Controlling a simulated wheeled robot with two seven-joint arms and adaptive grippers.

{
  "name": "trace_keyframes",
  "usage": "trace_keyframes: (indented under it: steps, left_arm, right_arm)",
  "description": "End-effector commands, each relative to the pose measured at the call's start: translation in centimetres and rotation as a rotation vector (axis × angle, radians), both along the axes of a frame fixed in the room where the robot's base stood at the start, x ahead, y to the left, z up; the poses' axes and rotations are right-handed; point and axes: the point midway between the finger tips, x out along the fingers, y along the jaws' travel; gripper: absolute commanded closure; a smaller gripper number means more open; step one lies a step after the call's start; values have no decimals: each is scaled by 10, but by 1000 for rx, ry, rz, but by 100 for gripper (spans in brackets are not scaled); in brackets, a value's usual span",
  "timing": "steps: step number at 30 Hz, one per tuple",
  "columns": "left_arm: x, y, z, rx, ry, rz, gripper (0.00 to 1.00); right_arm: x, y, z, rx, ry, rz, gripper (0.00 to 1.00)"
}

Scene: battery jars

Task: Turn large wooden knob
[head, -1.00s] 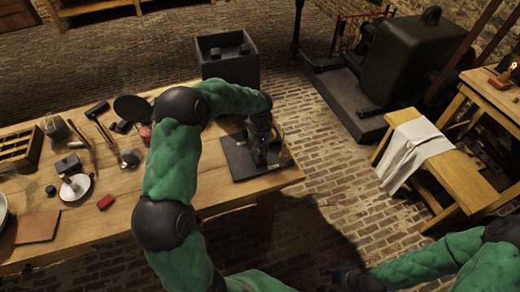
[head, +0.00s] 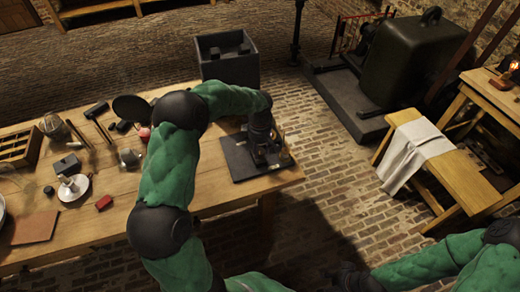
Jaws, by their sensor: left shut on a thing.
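A flat black base (head: 238,161) lies at the right end of the wooden table and carries a small device. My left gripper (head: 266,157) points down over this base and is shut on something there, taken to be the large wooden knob. The knob itself is hidden behind the gripper and wrist. A small brass-coloured part (head: 285,157) shows just right of the gripper. My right gripper (head: 352,280) is low at the bottom edge, dark and in shadow, away from the table. Its fingers are too dark to read.
The wooden table (head: 110,222) holds a white saucer (head: 82,197) with a cup, a red block (head: 104,203), a hammer (head: 97,109) and a divided wooden box (head: 20,148) at left. A dark bin (head: 228,68) stands behind. A bench with a cloth (head: 413,147) stands right.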

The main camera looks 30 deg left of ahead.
Motion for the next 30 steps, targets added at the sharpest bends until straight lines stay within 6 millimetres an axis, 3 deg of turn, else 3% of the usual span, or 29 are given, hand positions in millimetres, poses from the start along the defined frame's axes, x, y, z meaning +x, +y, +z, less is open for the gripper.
trace_keyframes:
  steps: [20, 21, 23, 30]
  left_arm:
    - [2, 3, 3, 4, -7, 63, 91]
    - [2, 3, 3, 4, -7, 63, 50]
    - [1, 3, 3, 4, -6, 63, 34]
    - [0, 1, 1, 2, -2, 61, 34]
  right_arm:
    - [0, 0, -1, 0, 0, 0, 60]
    - [0, 0, -1, 0, 0, 0, 60]
    - [0, 0, -1, 0, 0, 0, 60]
    - [0, 0, -1, 0, 0, 0, 60]
